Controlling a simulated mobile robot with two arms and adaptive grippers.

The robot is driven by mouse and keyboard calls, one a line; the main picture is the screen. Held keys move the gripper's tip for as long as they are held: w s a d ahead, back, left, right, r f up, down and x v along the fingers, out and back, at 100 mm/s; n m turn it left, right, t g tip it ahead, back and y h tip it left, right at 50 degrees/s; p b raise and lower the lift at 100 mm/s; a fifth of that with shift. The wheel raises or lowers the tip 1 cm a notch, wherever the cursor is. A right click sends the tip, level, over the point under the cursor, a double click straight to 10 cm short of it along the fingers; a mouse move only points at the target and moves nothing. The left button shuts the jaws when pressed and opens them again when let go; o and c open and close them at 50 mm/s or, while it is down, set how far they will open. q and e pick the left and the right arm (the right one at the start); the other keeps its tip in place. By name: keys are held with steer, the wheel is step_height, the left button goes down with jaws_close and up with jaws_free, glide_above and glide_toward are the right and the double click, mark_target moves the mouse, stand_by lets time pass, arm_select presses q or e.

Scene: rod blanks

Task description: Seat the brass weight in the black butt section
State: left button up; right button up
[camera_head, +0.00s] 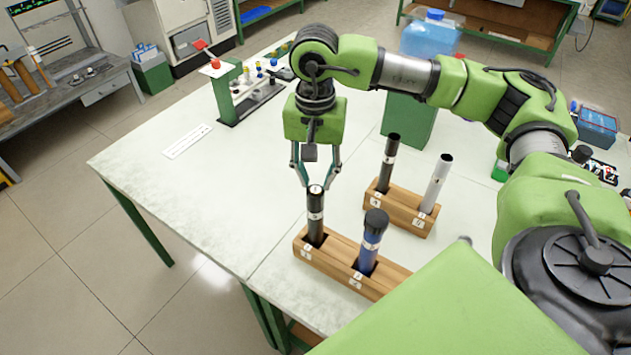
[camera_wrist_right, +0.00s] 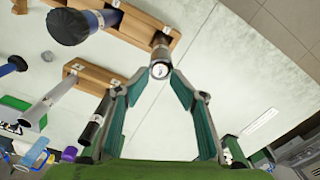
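A black tube section (camera_head: 316,212) with a pale band stands upright in the left slot of the front wooden rack (camera_head: 330,256). Its pale-rimmed top (camera_wrist_right: 159,71) shows in the right wrist view, between the fingertips. My right gripper (camera_head: 318,186) points down at that top with its fingers spread; whether they touch it I cannot tell. A second, thinner black section (camera_head: 388,165) stands in the rear rack. I cannot make out the brass weight as a separate piece; the small detail inside the tube's top is too small to identify. My left gripper is not in view.
A blue section with a dark cap (camera_head: 371,240) stands beside the black one in the front rack. A silver section (camera_head: 437,183) stands in the rear rack (camera_head: 404,212). A green stand (camera_head: 222,92) is at the back left.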

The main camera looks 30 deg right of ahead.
mark_target(315, 190)
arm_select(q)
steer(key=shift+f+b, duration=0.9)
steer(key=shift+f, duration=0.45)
arm_select(e)
step_height(315, 190, up, 10)
steer(key=shift+r, duration=0.15)
steer(key=shift+a, duration=0.1)
